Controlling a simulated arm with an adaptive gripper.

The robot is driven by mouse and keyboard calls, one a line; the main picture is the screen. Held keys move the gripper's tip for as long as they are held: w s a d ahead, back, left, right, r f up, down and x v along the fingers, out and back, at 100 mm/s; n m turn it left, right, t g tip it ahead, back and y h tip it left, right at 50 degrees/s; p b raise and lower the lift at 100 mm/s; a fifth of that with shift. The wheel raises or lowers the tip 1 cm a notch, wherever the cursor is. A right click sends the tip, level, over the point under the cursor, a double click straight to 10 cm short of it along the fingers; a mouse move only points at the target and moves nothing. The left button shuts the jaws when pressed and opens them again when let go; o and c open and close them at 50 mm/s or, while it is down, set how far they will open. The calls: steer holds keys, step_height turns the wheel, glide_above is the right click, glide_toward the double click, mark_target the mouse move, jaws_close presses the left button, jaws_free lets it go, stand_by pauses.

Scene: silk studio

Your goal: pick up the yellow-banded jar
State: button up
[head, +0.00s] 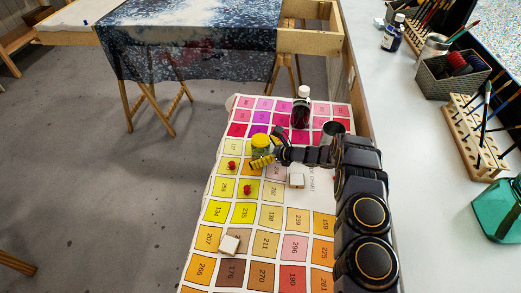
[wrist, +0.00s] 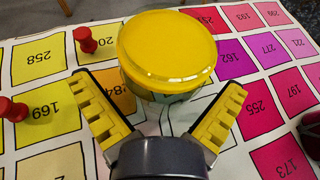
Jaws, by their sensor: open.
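A jar with a round yellow lid (head: 262,140) stands upright on the colour chart. In the wrist view its lid (wrist: 167,45) fills the upper middle, with a strip of its clear, greenish body showing below. No separate band can be made out. My gripper (head: 262,161) has yellow ribbed fingers and is right at the jar's near side. In the wrist view my gripper (wrist: 160,84) is spread open, one finger to each side of the jar's near edge. Bare chart shows between the fingers, and nothing is held. Whether a finger touches the jar cannot be told.
Red pins (head: 247,189) stand left of my gripper; one (wrist: 86,40) is near the left finger. White blocks (head: 229,244) lie on the chart (head: 212,262). A grey counter runs along the right.

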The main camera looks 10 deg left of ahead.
mark_target(268, 144)
steer(key=c, duration=1.2)
steer(key=shift+r, duration=0.1)
steer(key=shift+r, duration=1.6)
steer(key=shift+s+d+r, duration=0.7)
steer(key=shift+s+r, duration=0.9)
steer(key=shift+s, duration=0.6)
steer(key=shift+s+d+r, duration=0.75)
steer(key=shift+s+r, duration=0.8)
steer(key=shift+s, duration=0.7)
steer(key=shift+s+d+r, duration=0.7)
steer(key=shift+s+r, duration=0.9)
steer(key=shift+s, duration=0.6)
